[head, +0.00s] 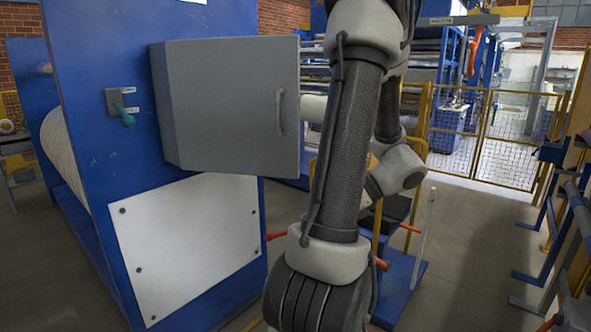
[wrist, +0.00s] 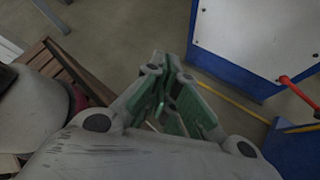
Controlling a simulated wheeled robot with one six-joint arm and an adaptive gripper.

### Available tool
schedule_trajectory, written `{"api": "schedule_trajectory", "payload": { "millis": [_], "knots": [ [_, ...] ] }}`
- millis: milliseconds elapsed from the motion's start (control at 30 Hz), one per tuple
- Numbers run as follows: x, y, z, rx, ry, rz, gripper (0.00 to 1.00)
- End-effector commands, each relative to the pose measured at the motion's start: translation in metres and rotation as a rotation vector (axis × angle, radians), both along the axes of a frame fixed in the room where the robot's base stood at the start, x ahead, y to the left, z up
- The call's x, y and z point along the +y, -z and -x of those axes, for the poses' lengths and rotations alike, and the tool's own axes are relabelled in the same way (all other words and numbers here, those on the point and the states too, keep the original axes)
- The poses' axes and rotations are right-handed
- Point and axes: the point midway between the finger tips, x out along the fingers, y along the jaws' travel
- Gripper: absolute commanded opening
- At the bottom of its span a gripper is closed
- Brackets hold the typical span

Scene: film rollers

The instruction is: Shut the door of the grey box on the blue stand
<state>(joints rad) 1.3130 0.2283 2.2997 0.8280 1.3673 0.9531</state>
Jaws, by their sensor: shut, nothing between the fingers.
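The grey box (head: 172,110) is on the blue stand (head: 75,60) in the head view. Its door (head: 225,110) is the broad grey face with an upright handle (head: 279,112) near its right edge. The door looks nearly in line with the box, but I cannot tell whether a gap remains. My gripper (wrist: 168,68) is shut and empty in the wrist view, above the floor and apart from the stand. The stand's white lower panel (wrist: 262,38) shows at the upper right there. The box and door are outside the wrist view. My arm hides the gripper in the head view.
Red-ended bars (head: 275,236) and a low blue platform (head: 398,285) stand right of the blue stand. Yellow fencing (head: 482,130) is behind. Blue racks (head: 575,215) line the right side. Bare floor (head: 460,255) lies between.

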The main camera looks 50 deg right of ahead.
Motion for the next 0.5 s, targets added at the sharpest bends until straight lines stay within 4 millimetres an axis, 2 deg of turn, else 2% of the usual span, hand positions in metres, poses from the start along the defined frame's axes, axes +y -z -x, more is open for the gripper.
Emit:
{"api": "schedule_trajectory", "payload": {
  "millis": [33, 100, 200, 333, 500],
  "knots": [
    [-0.021, -0.002, -0.007, 0.019, 0.205, -0.195, 0.0],
    [-0.046, -0.013, -0.021, 0.04, 0.432, -0.47, 0.0],
    [-0.076, -0.031, -0.034, 0.065, 0.621, -0.802, 0.0],
    [-0.095, -0.05, -0.043, 0.111, 0.714, -1.088, 0.0],
    [-0.101, -0.062, -0.049, 0.151, 0.738, -1.239, 0.0]
  ]
}}
